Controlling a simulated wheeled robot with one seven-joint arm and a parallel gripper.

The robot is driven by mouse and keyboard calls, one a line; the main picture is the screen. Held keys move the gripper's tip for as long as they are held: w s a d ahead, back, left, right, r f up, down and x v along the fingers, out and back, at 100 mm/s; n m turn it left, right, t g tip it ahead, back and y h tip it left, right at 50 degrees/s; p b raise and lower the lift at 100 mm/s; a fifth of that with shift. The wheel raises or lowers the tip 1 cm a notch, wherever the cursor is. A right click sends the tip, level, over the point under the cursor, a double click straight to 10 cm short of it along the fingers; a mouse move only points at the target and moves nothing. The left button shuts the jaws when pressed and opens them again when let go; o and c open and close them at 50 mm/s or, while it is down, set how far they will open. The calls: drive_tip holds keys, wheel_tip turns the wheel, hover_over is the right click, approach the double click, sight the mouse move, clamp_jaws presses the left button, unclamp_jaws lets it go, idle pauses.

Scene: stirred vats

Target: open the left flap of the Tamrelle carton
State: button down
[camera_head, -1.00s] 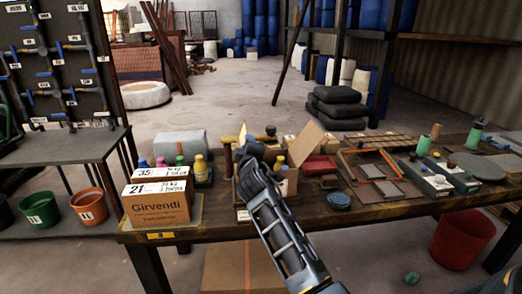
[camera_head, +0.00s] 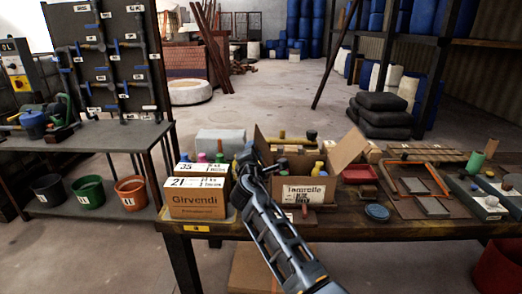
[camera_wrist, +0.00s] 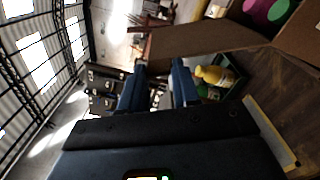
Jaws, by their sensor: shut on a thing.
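The Tamrelle carton (camera_head: 303,191) stands on the workbench with its label facing me. Its right flap (camera_head: 347,152) is raised and leans outward. Its left flap (camera_head: 262,146) stands roughly upright at the left side, partly hidden by my gripper. My gripper (camera_head: 246,153) is at the carton's upper left, shut on the left flap. In the wrist view a brown cardboard panel (camera_wrist: 200,42) reaches toward my fingertips (camera_wrist: 159,68); the exact contact is hard to see. Bottles with coloured caps show inside the carton.
A yellow-capped bottle (camera_wrist: 215,76) stands nearby in the wrist view. A blue dish (camera_head: 377,212) and a red tray (camera_head: 359,174) lie to the right.

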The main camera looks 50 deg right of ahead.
drive_tip(key=shift+w+a+f+n, duration=0.25)
drive_tip(key=shift+w+n, duration=0.1)
drive_tip(key=shift+n, duration=0.05)
drive_tip(key=c, duration=0.8)
unclamp_jaws()
drive_tip(key=shift+s+a, duration=0.1)
drive_tip(key=v, duration=0.7)
drive_tip(key=shift+s+a+b, duration=0.15)
drive_tip(key=shift+a+b, duration=0.1)
drive_tip(key=shift+b, duration=0.05)
